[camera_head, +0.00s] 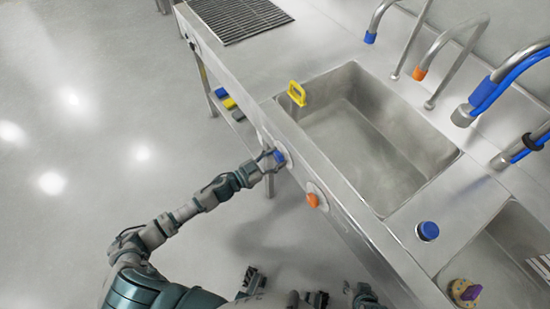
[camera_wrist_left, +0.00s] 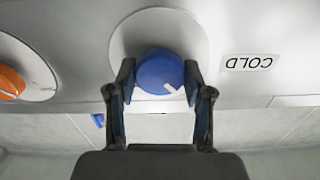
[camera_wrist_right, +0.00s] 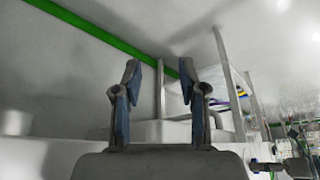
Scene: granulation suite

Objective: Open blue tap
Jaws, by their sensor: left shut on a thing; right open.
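The blue tap knob (camera_head: 279,156) is on the front panel of the steel sink unit. In the left wrist view the blue knob (camera_wrist_left: 161,72) sits on a round pale plate beside a COLD label (camera_wrist_left: 249,63), with a white mark at its lower right. My left gripper (camera_head: 272,161) has its fingers on both sides of the knob and is shut on it. It also shows in the left wrist view (camera_wrist_left: 160,100). My right gripper (camera_wrist_right: 160,85) is open and empty. The blue-tipped spout (camera_head: 370,37) stands behind the basin; I see no water from it.
An orange knob (camera_head: 312,200) is on the same panel, close to the right of the blue one. A yellow piece (camera_head: 297,93) stands on the rim of the sink basin (camera_head: 345,160). A blue cap (camera_head: 427,231) is on the counter. The floor at left is clear.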

